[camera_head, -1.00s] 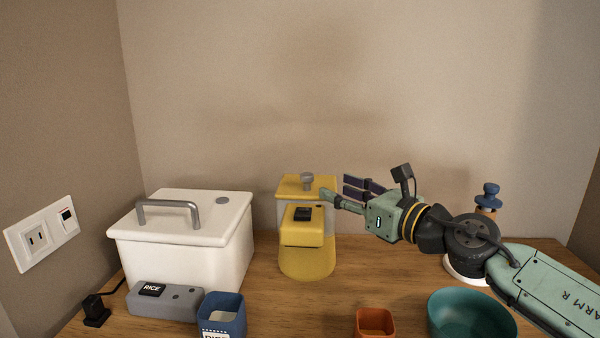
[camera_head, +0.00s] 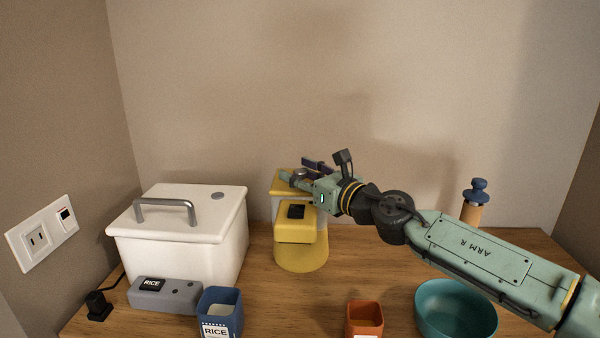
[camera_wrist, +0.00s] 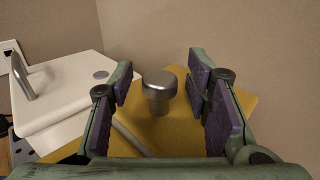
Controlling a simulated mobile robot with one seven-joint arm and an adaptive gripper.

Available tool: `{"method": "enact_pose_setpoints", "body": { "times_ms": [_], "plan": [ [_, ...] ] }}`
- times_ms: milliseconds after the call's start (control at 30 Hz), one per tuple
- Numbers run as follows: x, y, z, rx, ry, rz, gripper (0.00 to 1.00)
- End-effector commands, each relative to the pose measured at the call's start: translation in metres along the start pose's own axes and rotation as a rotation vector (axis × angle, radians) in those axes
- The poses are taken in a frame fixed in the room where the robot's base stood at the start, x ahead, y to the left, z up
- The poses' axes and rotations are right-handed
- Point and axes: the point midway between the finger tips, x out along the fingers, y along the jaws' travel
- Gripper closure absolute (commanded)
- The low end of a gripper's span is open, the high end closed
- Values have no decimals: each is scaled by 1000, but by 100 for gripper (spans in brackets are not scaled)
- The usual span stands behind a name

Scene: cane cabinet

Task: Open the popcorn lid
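The yellow popcorn machine (camera_head: 300,258) stands on the wooden counter, right of the white box. Its flat yellow lid (camera_wrist: 187,135) fills the lower middle of the wrist view and looks closed. A grey metal knob (camera_wrist: 159,88) stands upright on the lid. My gripper (camera_wrist: 163,88) is open, with one purple-padded finger on each side of the knob. Gaps show between the knob and both pads. In the head view my gripper (camera_head: 298,172) is over the top of the machine and hides much of the lid and most of the knob.
A white lidded box (camera_head: 180,240) with a grey handle stands left of the machine. In front are a grey RICE unit (camera_head: 166,294), a blue RICE cup (camera_head: 220,314), an orange cup (camera_head: 365,317) and a teal bowl (camera_head: 456,310). A blue-topped bottle (camera_head: 474,203) stands behind my arm.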

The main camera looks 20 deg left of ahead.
Motion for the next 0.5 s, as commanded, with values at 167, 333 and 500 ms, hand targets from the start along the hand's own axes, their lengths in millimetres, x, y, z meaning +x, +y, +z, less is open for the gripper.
{"method": "enact_pose_setpoints", "body": {
  "times_ms": [167, 333, 500],
  "plan": [
    [0, 0, 0, 0, 0, 0, 67],
    [0, 0, 0, 0, 0, 0, 79],
    [0, 0, 0, 0, 0, 1, 90]
  ]
}}
